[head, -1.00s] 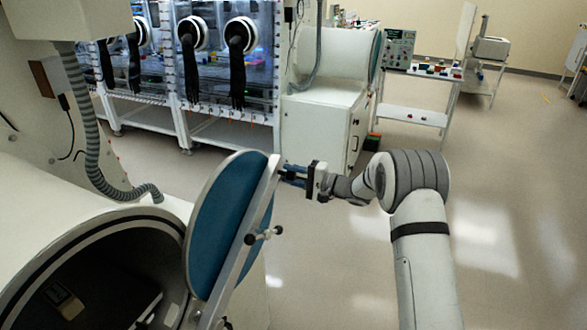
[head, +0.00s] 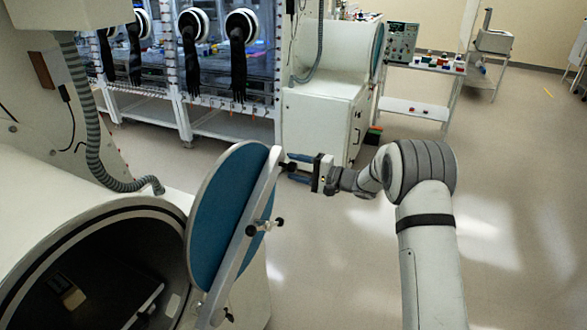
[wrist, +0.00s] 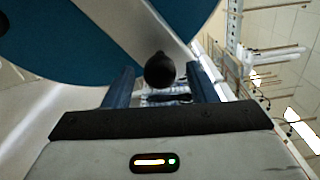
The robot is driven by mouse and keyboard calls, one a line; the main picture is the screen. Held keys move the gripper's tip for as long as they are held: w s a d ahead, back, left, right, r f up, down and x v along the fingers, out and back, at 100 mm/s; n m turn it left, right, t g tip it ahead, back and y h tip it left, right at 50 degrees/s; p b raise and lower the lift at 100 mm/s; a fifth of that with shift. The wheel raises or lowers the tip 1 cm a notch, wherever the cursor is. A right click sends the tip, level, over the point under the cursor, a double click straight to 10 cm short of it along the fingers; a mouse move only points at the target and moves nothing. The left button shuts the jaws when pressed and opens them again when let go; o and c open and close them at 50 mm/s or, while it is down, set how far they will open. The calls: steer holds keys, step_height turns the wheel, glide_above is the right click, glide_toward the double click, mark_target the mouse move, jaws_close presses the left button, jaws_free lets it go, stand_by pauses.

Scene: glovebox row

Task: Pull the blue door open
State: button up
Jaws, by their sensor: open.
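The round blue door (head: 232,208) stands swung out from the mouth of the large white chamber at the lower left in the head view. A pale bar (head: 243,240) crosses its face, with a dark knob (head: 290,166) at its upper end. My gripper (head: 296,172) is at this upper end, its blue fingers pointing left. In the wrist view my gripper (wrist: 168,88) is open, with the dark knob (wrist: 160,70) in line with the gap between the fingers. The blue door (wrist: 75,45) fills the upper left there. I cannot tell whether the fingers touch the knob.
The chamber's dark opening (head: 95,270) lies left of the door, with a tray-like item inside. A grey hose (head: 95,130) hangs above the chamber. Gloveboxes (head: 215,60) and a white cabinet (head: 322,120) stand behind. The floor (head: 510,190) on the right is clear.

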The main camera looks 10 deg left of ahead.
steer(key=b+v, duration=0.1)
steer(key=v, duration=0.5)
steer(key=shift+d+b, duration=0.2)
steer(key=shift+b, duration=0.2)
